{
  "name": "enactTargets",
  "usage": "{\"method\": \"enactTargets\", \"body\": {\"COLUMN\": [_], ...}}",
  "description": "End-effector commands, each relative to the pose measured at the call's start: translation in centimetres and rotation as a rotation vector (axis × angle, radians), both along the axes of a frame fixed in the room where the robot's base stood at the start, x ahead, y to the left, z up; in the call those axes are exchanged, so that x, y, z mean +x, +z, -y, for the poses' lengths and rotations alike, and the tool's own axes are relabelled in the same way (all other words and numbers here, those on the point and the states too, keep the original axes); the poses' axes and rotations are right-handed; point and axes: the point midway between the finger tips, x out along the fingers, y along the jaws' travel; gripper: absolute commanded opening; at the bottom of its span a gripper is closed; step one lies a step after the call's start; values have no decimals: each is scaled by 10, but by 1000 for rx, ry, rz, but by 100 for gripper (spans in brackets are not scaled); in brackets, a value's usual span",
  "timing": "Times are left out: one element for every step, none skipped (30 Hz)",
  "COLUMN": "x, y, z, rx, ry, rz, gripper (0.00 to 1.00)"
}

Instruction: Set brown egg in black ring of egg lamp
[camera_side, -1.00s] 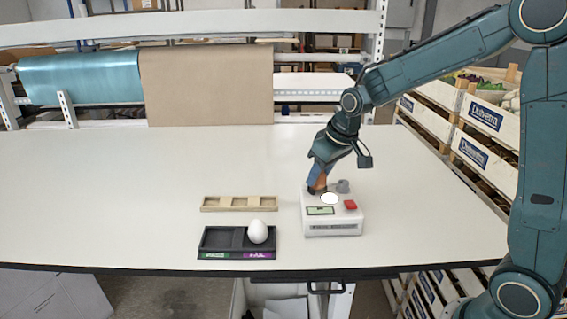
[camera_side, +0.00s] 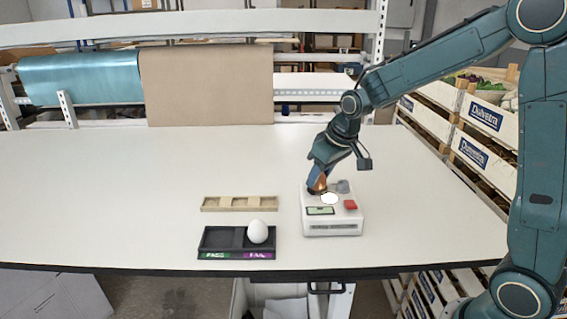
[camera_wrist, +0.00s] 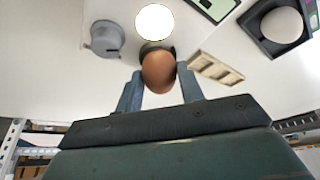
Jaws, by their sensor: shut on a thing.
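The brown egg (camera_wrist: 158,74) is held between the two blue fingers of my gripper (camera_wrist: 160,80). In the side view my gripper (camera_side: 317,178) and the brown egg (camera_side: 321,184) are over the back left of the egg lamp (camera_side: 333,228), a white box. The black ring (camera_wrist: 155,46) shows just past the egg's far end and is partly hidden by it. The egg overlaps the ring in the wrist view; I cannot tell whether it rests in it. The lamp has a bright white disc (camera_wrist: 155,22), a grey knob (camera_wrist: 106,38) and a red button (camera_side: 350,205).
A black tray (camera_side: 222,238) marked PASS and FAIL stands left of the lamp, with a white egg (camera_side: 257,231) in its FAIL side. A wooden tray (camera_side: 238,203) with empty pockets lies behind it. The table's left is clear.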

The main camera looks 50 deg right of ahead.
Motion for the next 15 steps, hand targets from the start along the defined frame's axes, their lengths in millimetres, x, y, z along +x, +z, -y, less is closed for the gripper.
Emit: {"method": "enactTargets", "body": {"x": [0,0,0,0,0,0,0,0,0,0,0,0,0,0,0], "y": [0,-1,-1,-1,-1,-1,-1,-1,-1,-1,-1,-1,-1,-1,-1], "z": [0,0,0,0,0,0,0,0,0,0,0,0,0,0,0], "rx": [0,0,0,0,0,0,0,0,0,0,0,0,0,0,0], "ry": [0,0,0,0,0,0,0,0,0,0,0,0,0,0,0], "rz": [0,0,0,0,0,0,0,0,0,0,0,0,0,0,0], "gripper": [25,25,25,25,25,25,25,25,25,40,46,54,59,63,63]}}
